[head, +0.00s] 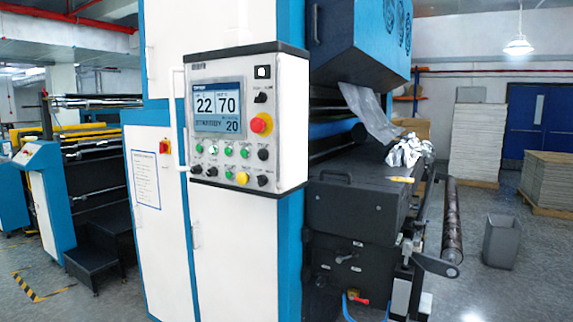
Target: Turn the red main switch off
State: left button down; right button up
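A control panel (246,120) faces me on the front of the white and blue machine. On its right side is a round red knob (259,124) on a yellow backing, which may be the main switch or a stop button; its position cannot be told. The panel's screen (218,106) is lit and shows 22, 70 and 20. A small red part (164,147) shows on the white cabinet to the left, too small to make out. Neither of my grippers is in view.
Black knobs, green buttons and a yellow button (242,178) sit below the screen. A white handle bar (180,120) stands out at the panel's left edge. A dark roller unit (360,215) juts out on the right. A grey bin (501,242) stands on the floor beyond.

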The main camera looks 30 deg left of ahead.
aim_at(163, 148)
jog(key=u, duration=1.6)
jog(key=i+z, duration=0.2)
jog(key=i, duration=0.35)
